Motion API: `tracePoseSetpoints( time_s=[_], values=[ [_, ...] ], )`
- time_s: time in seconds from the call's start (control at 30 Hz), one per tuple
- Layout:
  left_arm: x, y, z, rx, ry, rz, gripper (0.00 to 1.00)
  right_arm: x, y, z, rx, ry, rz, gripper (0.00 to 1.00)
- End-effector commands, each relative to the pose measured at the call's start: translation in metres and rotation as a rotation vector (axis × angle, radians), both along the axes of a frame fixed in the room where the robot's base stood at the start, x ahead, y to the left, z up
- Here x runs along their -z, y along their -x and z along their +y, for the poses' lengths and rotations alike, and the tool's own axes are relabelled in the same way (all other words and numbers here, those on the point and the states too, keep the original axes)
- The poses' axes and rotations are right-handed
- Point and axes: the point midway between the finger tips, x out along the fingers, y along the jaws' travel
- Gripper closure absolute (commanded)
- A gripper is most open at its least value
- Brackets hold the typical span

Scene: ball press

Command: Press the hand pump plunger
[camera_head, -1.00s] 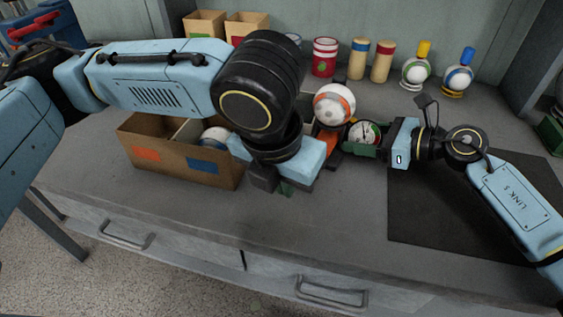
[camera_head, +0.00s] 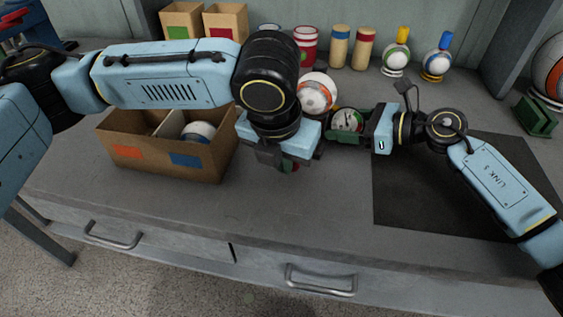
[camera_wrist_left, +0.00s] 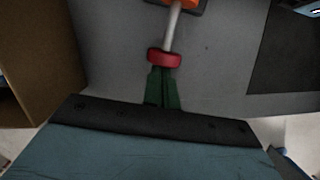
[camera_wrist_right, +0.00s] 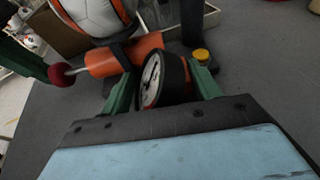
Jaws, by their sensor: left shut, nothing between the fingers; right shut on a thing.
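The hand pump has an orange barrel (camera_wrist_right: 125,55), a thin metal rod (camera_wrist_left: 173,28) and a red plunger knob (camera_wrist_left: 164,59). The knob also shows in the right wrist view (camera_wrist_right: 62,74), at the left. My left gripper (camera_wrist_left: 162,74) is shut and empty, its green fingertips right at the knob's outer face; I cannot tell whether they touch. In the head view my left gripper (camera_head: 290,163) hides most of the pump. My right gripper (camera_wrist_right: 165,75) is shut on the round black-rimmed gauge (camera_wrist_right: 153,80), which also shows in the head view (camera_head: 346,120).
A white and orange ball (camera_head: 317,93) sits behind the pump. An open cardboard box (camera_head: 150,160) stands left of my left gripper. Cans, cylinders and small balls on stands (camera_head: 396,57) line the back. A dark mat (camera_head: 430,200) lies at the right. The front bench is clear.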

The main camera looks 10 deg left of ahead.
Motion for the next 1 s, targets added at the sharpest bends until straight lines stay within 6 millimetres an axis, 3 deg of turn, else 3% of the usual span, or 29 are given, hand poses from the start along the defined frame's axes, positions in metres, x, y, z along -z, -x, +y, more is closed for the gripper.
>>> tracePoseSetpoints(
  time_s=[0.2,0.37,0.77,1.0],
  values=[
    [0.0,-0.032,-0.009,-0.002,0.003,-0.001,1.0,0.002,0.001,0.0,-0.002,0.003,0.001,0.53],
    [0.0,-0.042,-0.01,-0.002,0.002,-0.003,1.0,0.002,0.001,0.001,-0.003,0.003,0.002,0.53],
    [0.0,-0.041,-0.01,-0.002,0.002,-0.004,1.0,0.002,0.002,0.001,-0.006,0.003,0.002,0.53],
    [0.0,-0.015,-0.004,0.001,0.001,-0.003,1.0,0.002,0.002,0.002,-0.007,0.002,0.003,0.53]
  ],
)
